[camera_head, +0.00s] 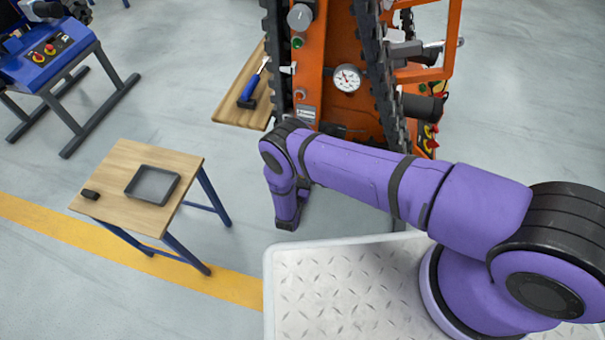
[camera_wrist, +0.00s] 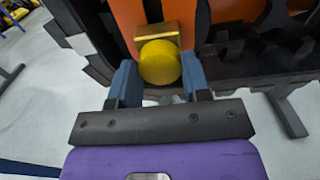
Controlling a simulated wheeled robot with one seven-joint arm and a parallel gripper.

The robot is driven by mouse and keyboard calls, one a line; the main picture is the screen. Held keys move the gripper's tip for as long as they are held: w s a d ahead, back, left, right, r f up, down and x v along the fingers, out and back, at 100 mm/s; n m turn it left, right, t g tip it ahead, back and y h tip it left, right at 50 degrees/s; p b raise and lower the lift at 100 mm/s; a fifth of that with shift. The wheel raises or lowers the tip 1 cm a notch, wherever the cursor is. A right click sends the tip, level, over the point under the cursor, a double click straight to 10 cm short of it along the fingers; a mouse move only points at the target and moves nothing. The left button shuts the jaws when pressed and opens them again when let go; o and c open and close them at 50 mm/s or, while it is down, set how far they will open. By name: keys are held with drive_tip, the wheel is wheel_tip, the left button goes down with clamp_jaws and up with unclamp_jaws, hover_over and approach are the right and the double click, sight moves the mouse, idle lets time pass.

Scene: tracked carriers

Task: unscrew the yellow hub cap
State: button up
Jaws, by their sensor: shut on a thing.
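The yellow hub cap (camera_wrist: 160,62) is a round disc in the upper middle of the wrist view. It sits against a brass-coloured block (camera_wrist: 158,33) on the orange body of the tracked carrier (camera_head: 330,50). My gripper (camera_wrist: 160,72) has its two blue fingers on the left and right sides of the cap and is shut on it. In the head view the cap and my fingertips do not show; my purple arm reaches toward the carrier's near end.
A small wooden table (camera_head: 140,165) at left holds a grey tray (camera_head: 130,186) and a small dark object (camera_head: 90,194). A wooden board (camera_head: 225,108) with a blue-handled hammer (camera_head: 252,88) lies beside the carrier. Black tracks (camera_head: 375,70) flank the orange body. Open floor lies between table and carrier.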

drive_tip(key=shift+n, duration=4.9)
drive_tip(key=n, duration=0.9)
drive_tip(key=shift+n, duration=0.4)
